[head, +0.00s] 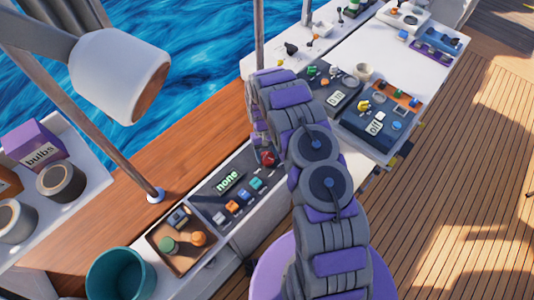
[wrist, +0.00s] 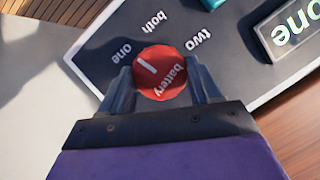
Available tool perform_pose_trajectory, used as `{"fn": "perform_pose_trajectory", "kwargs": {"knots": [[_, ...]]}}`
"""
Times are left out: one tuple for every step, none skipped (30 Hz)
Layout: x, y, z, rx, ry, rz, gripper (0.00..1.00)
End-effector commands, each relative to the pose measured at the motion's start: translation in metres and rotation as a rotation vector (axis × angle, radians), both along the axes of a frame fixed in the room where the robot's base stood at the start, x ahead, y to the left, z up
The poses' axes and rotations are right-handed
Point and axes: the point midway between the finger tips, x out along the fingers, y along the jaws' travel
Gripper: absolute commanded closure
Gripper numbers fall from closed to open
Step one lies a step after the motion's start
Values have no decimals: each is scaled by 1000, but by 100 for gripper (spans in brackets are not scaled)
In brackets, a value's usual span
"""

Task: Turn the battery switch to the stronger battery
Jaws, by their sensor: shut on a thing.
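The battery switch is a red round knob (wrist: 160,74) marked "battery", with a white pointer line. It sits on a dark panel (wrist: 95,55) with the labels "one", "both" and "two" around it. The pointer line slants to the upper left, toward "one". My gripper (wrist: 163,86) is shut on the knob, one finger on each side. In the head view the red knob (head: 267,158) shows at the panel's right end, partly behind my arm. A display (head: 228,180) on that panel reads "none"; it is partly cut off in the wrist view (wrist: 288,28).
Several coloured switches (head: 238,202) line the panel below the display. Two more panels, reading "on" (head: 336,97) and "off" (head: 377,126), lie beyond my arm. A teal bucket (head: 120,275) and a tray (head: 182,240) stand at lower left. A lamp (head: 120,75) hangs at upper left.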

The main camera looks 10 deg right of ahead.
Motion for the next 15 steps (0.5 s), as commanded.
{"fn": "perform_pose_trajectory", "kwargs": {"knots": [[0,1,0,0,-1,35,68],[0,1,0,1,-1,56,68],[0,1,0,0,0,82,68],[0,1,0,0,0,101,68],[0,1,0,0,0,117,68],[0,1,0,0,0,139,68],[0,1,0,1,1,153,68],[-1,2,0,1,1,166,68],[-1,2,0,0,1,183,68],[-1,2,0,0,1,195,68],[-1,2,0,1,1,205,68],[-1,2,0,0,2,217,68],[-1,2,0,0,2,224,68],[-1,2,0,-1,2,231,68],[-1,2,0,-1,2,238,68]]}}
